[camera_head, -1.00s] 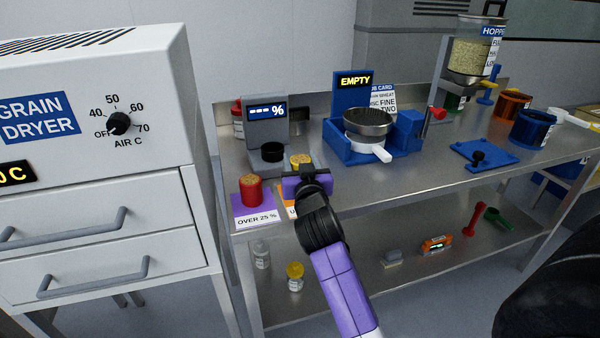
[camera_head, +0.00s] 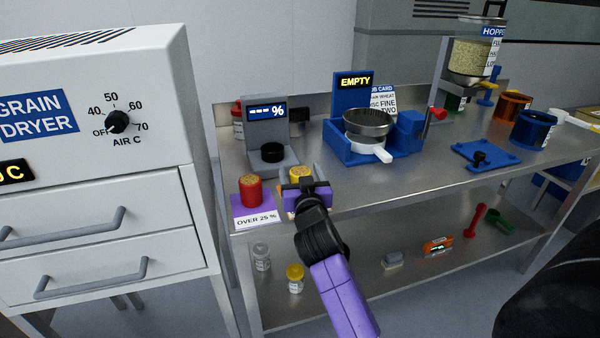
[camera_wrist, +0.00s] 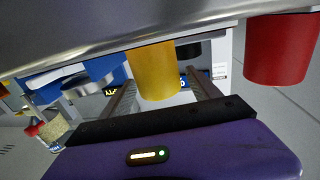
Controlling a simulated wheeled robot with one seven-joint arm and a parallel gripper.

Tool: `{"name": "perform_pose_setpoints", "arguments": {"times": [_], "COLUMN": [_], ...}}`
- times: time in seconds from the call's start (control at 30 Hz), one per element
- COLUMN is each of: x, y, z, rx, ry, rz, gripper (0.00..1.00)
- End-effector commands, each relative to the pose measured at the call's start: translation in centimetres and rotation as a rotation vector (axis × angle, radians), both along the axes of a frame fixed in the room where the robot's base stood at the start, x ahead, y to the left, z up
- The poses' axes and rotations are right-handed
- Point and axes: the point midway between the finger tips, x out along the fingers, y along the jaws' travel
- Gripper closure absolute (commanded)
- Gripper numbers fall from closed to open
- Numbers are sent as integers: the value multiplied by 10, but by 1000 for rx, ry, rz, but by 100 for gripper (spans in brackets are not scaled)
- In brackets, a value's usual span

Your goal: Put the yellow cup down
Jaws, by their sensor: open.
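The yellow cup (camera_head: 300,173), filled with grain, is upright near the front edge of the steel bench, just right of the red cup. My gripper (camera_head: 305,186) is in front of it and hides its lower part and most of the mat under it. In the wrist view the yellow cup (camera_wrist: 155,72) is between my gripper's two spread fingers (camera_wrist: 162,92). The jaws are open, with gaps beside the cup. Its base contact is hidden in the head view.
The red cup (camera_head: 250,190) stands on a purple mat (camera_head: 257,216) marked OVER 25 %. Behind is a grey meter (camera_head: 266,135) with a black round cup. A blue sieve station (camera_head: 345,150) is to the right. The grain dryer (camera_head: 90,130) is at left.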

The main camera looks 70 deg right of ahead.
Motion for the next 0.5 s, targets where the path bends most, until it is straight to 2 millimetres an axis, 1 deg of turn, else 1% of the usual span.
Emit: {"name": "perform_pose_setpoints", "arguments": {"times": [0.17,0.27,0.5], "x": [-1,-9,-35], "y": [2,15,58], "z": [4,1,0], "rx": [0,0,0], "ry": [0,2,2], "rz": [0,1,2], "gripper": [29,29,29]}}
